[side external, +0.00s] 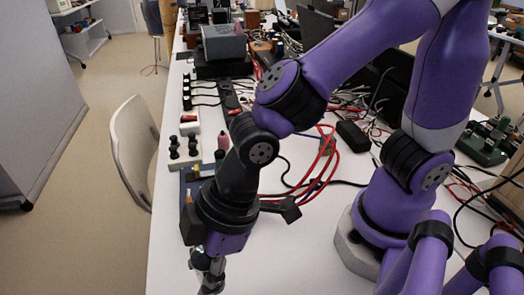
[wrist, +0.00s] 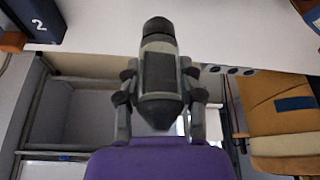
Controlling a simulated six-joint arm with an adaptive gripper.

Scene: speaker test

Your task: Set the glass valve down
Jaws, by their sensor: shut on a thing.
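My gripper (wrist: 158,68) shows in the wrist view, with its linkage on both sides and its jaws shut on a dark, rounded piece, which I take to be the glass valve (wrist: 157,27). Its end points up the picture, over the white tabletop. Its glass cannot be made out. In the side view my gripper (side external: 209,272) points down at the bottom edge of the picture, at the near left part of the table. The valve is not clearly visible there. Whether it touches the table cannot be told.
The white table (side external: 270,262) is bare right of my gripper. A blue box marked 2 (wrist: 38,18) stands at upper left in the wrist view. Red and black cables (side external: 325,150), a power strip (side external: 228,95) and a dark-topped block (side external: 224,42) lie farther back. A chair (side external: 135,145) stands left.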

